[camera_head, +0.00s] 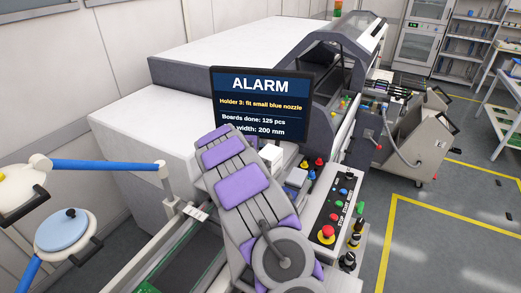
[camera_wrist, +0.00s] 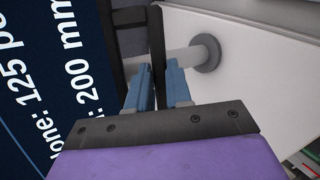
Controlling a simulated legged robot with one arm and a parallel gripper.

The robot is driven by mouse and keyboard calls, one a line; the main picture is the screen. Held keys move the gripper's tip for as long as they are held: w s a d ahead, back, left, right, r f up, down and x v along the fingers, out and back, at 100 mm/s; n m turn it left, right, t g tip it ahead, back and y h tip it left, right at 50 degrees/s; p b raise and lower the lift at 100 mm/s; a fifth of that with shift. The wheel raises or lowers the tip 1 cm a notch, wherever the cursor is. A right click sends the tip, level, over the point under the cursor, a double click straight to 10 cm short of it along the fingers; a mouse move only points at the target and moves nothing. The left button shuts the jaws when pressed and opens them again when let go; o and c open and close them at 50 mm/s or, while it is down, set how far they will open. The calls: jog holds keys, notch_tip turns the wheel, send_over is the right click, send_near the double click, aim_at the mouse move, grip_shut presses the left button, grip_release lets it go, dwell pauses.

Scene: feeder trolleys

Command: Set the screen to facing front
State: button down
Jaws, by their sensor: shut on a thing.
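The screen (camera_head: 290,92) is a dark panel in a black frame, headed ALARM, with lines on a holder, boards done and width. It stands upright in the middle of the head view and its text faces my body camera. My own arm covers its lower left part. In the wrist view the screen (camera_wrist: 50,70) fills the left side, its text turned sideways. My gripper (camera_wrist: 158,78) has its two blue fingers closed on a dark part at the screen's edge. The fingertips are hidden from the head view by my arm. A grey post on a round flange (camera_wrist: 206,52) shows behind the fingers.
A control panel (camera_head: 337,208) with coloured buttons and a red knob lies right of my arm. A white machine housing (camera_head: 150,130) stands behind and left. Lamps on blue arms (camera_head: 105,165) are at left. Open floor (camera_head: 440,240) is at right.

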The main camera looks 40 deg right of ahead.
jog(key=shift+s+d+f, duration=0.15)
jog(key=shift+s+d, duration=0.05)
dwell(0.5)
dwell(0.5)
jog(key=c, duration=1.5)
grip_release()
jog(key=shift+o, duration=1.4)
jog(key=shift+w+d+f, duration=0.15)
jog(key=shift+d, duration=0.05)
jog(key=shift+o, duration=0.7)
jog(key=shift+d, duration=0.15)
jog(key=v, duration=1.7)
jog(key=shift+a, duration=0.25)
